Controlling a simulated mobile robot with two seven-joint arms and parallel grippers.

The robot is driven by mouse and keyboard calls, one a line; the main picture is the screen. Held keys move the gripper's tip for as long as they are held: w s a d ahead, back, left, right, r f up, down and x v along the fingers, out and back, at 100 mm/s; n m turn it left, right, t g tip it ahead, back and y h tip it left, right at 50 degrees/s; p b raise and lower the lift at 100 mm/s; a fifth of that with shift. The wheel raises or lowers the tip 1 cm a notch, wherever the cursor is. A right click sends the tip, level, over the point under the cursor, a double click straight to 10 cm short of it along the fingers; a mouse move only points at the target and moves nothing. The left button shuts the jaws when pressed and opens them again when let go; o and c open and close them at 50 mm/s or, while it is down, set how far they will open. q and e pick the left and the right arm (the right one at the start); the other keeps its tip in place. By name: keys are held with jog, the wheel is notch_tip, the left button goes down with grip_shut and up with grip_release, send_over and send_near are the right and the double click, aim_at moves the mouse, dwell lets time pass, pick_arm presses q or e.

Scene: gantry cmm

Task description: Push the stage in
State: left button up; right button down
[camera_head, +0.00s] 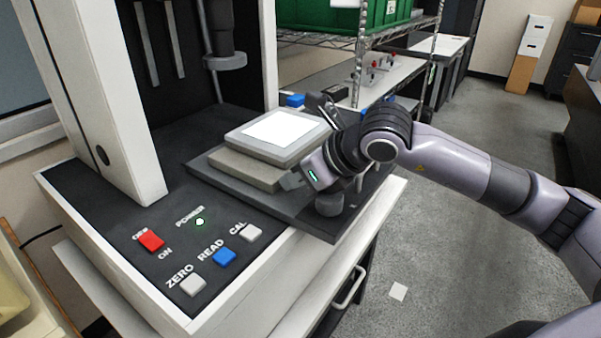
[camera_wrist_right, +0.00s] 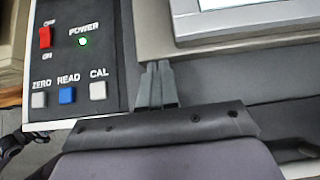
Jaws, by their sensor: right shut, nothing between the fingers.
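The stage is a beige-grey block with a bright white top plate (camera_head: 277,131), on the dark base (camera_head: 225,182) of the measuring machine in the head view. In the right wrist view its edge (camera_wrist_right: 220,47) runs along the top. My right gripper (camera_head: 290,181) is shut and empty, low at the stage's near right side. In the right wrist view its closed fingertips (camera_wrist_right: 157,68) are at the stage's edge; whether they touch it I cannot tell. My left gripper is not in view.
The control panel has a red switch (camera_head: 150,240), a lit green power light (camera_head: 199,222), a blue READ button (camera_head: 224,256) and white buttons. A machine column (camera_head: 110,100) rises at left. A wire shelf with a green crate (camera_head: 345,14) stands behind. Floor at right is open.

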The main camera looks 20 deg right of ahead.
aim_at(231, 157)
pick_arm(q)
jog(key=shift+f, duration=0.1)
pick_arm(e)
jog(key=shift+w, duration=0.1)
jog(key=shift+w+a, duration=0.25)
jog(key=shift+w, duration=0.05)
pick_arm(q)
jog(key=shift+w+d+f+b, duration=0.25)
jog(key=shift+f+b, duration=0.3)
jog(key=shift+b, duration=0.65)
pick_arm(e)
jog(key=w+a, duration=0.2)
jog(key=w, duration=0.1)
jog(key=w+a, duration=0.2)
jog(key=w, duration=0.2)
jog(key=w+a, duration=0.2)
jog(key=w, duration=0.2)
jog(key=shift+w+a, duration=0.1)
jog(key=shift+a, duration=0.2)
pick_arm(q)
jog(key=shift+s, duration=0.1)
pick_arm(e)
jog(key=shift+r, duration=0.1)
